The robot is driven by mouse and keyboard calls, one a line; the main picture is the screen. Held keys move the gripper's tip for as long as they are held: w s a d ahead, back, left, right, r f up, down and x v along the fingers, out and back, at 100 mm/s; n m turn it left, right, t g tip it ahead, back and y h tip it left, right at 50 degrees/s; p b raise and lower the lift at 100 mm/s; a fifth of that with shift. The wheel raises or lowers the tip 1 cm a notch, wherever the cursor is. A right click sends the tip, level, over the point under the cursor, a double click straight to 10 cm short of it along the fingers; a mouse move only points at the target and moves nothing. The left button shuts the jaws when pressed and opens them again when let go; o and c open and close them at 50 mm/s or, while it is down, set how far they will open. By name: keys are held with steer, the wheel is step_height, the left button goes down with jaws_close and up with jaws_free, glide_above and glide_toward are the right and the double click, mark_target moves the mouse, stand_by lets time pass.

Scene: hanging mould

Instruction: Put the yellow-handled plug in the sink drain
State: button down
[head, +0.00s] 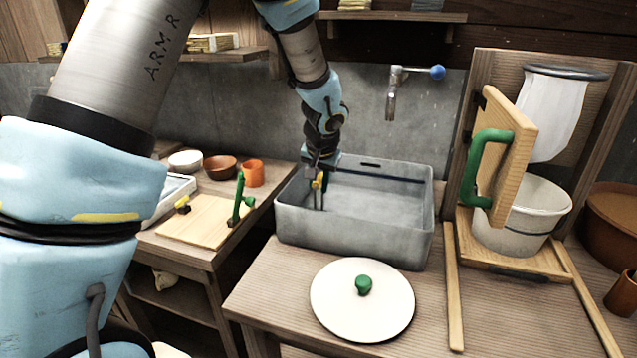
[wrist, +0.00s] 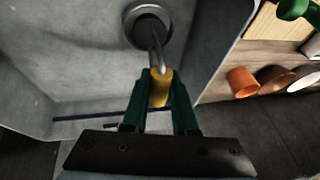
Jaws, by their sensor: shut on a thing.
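The sink (head: 355,233) is a grey rectangular basin on the wooden bench in the head view. My gripper (head: 318,182) reaches down into its left part. In the wrist view my gripper (wrist: 163,100) has its two green fingers shut on the yellow handle of the plug (wrist: 160,86). A thin metal stem runs from the handle toward the round sink drain (wrist: 147,24), a pale ring with a dark middle. The yellow handle also shows in the head view (head: 320,180). The plug's lower end overlaps the drain, and I cannot tell whether it is seated.
A white lid with a green knob (head: 362,300) lies in front of the sink. A tap (head: 392,95) is on the wall behind. A wooden press with a white bucket (head: 520,215) stands right. A board with a green handle (head: 205,222) and bowls are left.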

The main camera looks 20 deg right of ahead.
steer(key=shift+f, duration=0.2)
steer(key=c, duration=0.7)
jaws_free()
steer(key=shift+r, duration=0.15)
steer(key=shift+r+p, duration=0.25)
steer(key=shift+p, duration=0.1)
steer(key=shift+s+r, duration=0.15)
steer(key=shift+r, duration=0.2)
steer(key=b+v, duration=0.1)
steer(key=v, duration=1)
steer(key=shift+r+b, duration=0.1)
steer(key=shift+b, duration=0.2)
